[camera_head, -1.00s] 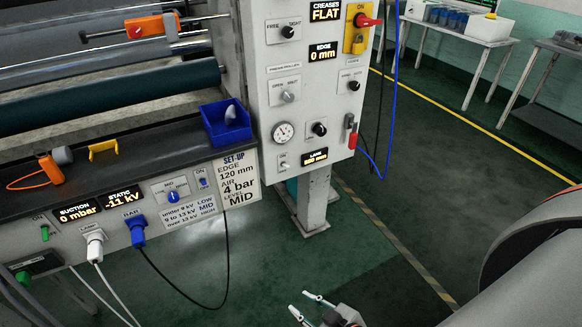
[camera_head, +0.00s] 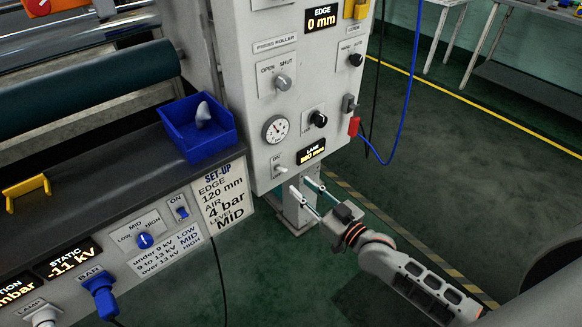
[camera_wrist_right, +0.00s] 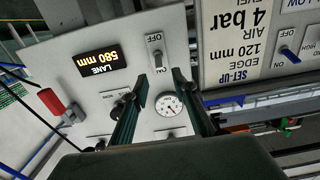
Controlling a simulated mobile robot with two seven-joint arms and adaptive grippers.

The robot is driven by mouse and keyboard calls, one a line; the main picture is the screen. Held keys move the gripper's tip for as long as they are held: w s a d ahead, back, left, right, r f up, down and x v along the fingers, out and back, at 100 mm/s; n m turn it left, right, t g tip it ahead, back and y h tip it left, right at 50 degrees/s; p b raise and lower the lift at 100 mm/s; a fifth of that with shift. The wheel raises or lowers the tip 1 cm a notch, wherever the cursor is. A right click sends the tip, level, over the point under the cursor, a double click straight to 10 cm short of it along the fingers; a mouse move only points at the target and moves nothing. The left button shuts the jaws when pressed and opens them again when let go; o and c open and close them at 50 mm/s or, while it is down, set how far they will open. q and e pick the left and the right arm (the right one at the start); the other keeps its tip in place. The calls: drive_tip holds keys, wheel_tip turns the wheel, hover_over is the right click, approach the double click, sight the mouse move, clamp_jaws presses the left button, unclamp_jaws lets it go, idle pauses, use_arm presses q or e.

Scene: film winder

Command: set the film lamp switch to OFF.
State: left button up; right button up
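A small toggle switch (camera_head: 280,170) with an ON mark sits low on the upright grey panel, left of the LANE display. It also shows upside down in the right wrist view (camera_wrist_right: 156,54), with an OFF mark at the picture's top. Its name label is not readable, and I cannot tell its setting. My right gripper (camera_head: 304,187) is open and empty, just below and right of the switch in the head view. In the wrist view its fingers (camera_wrist_right: 162,85) stand apart, with the switch beyond their tips. My left gripper is not in view.
The LANE display (camera_head: 311,151), a pressure gauge (camera_head: 275,129) and a black knob (camera_head: 318,119) are close to the switch. A red-handled part (camera_head: 353,126) with a blue cable is at the panel's right. A blue bin (camera_head: 198,150) stands on the bench.

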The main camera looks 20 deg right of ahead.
sight(282, 170)
drive_tip(key=b+x, duration=0.1)
drive_tip(key=x, duration=0.7)
drive_tip(key=shift+d, duration=0.15)
clamp_jaws()
